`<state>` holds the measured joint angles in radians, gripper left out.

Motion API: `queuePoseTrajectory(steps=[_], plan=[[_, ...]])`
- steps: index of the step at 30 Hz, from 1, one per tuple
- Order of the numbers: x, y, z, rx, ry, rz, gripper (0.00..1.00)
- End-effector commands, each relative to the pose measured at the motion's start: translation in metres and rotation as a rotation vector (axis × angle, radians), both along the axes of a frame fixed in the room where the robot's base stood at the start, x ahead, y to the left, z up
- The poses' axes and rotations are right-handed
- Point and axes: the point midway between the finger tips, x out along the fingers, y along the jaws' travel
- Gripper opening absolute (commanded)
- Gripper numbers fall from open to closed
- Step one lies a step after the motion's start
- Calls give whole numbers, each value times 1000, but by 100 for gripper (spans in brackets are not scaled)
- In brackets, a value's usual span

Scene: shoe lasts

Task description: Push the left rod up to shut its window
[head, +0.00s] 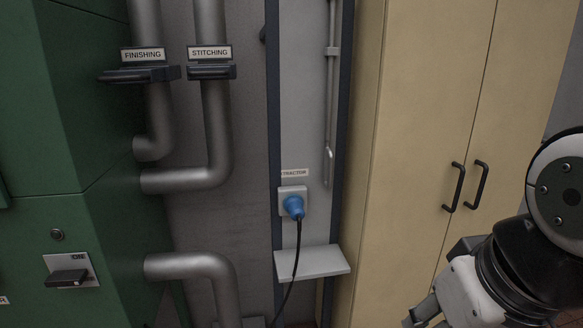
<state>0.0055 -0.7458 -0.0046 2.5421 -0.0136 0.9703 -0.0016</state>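One thin grey vertical rod (330,100) runs down the light grey panel between dark uprights. My gripper (424,318) is at the bottom right, low in front of the beige cupboard, well below and to the right of the rod. It is partly cut off by the lower edge, and its opening is unclear.
A blue plug (293,206) with a black cable sits in a socket, above a small grey shelf (312,262). Grey pipes (216,130) with FINISHING and STITCHING gates and a green machine (100,220) stand left. A beige cupboard (420,110) with black handles stands right.

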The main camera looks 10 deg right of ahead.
Motion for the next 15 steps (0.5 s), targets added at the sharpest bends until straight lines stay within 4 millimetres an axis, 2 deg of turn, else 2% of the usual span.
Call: queuePoseTrajectory(steps=[2, 5, 9, 15], plan=[[15, -5, -2, -18, -25, -12, 32], [52, -17, -4, -64, -99, -35, 32], [126, -38, -4, -140, -260, -50, 32], [226, -56, -5, -194, -499, -6, 32]])
